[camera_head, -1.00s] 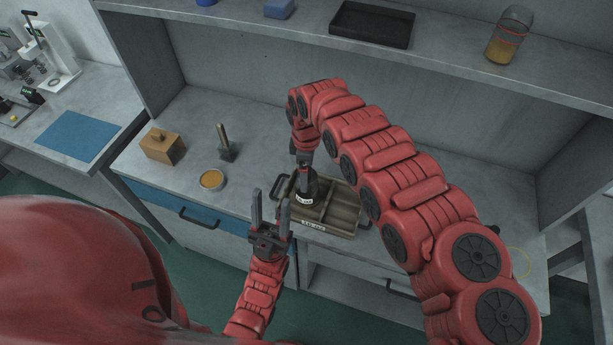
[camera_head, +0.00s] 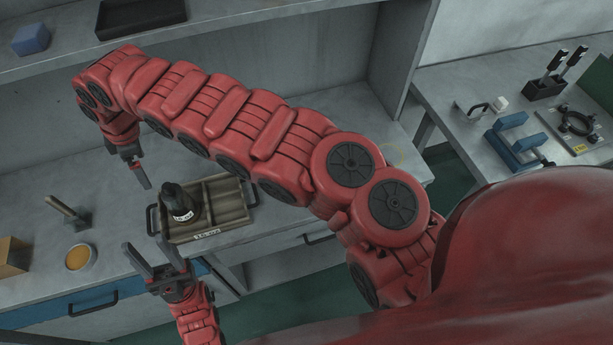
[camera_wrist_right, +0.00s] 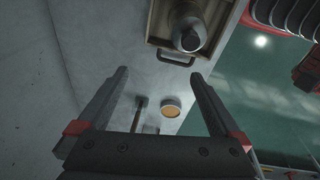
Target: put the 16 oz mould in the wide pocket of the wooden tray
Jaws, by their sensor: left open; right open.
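The 16 oz mould (camera_head: 180,204), a dark rounded piece with a white label, stands in the left pocket of the wooden tray (camera_head: 235,220). It looks upright; its base is hidden inside the tray. In the right wrist view the mould (camera_wrist_right: 190,36) and the tray (camera_wrist_right: 152,38) show at the top. My right gripper (camera_head: 140,172) is open and empty, above and left of the mould and apart from it. Its open fingers (camera_wrist_right: 158,76) also show in the right wrist view. My left gripper (camera_head: 142,241) is open and empty, just in front of the tray's left front side.
A cup of amber material (camera_head: 80,257), a tool with an upright handle (camera_head: 68,211) and a wooden block (camera_head: 13,257) stand left of the tray. A shelf (camera_head: 250,28) runs behind. A side bench (camera_head: 540,110) at right holds fixtures.

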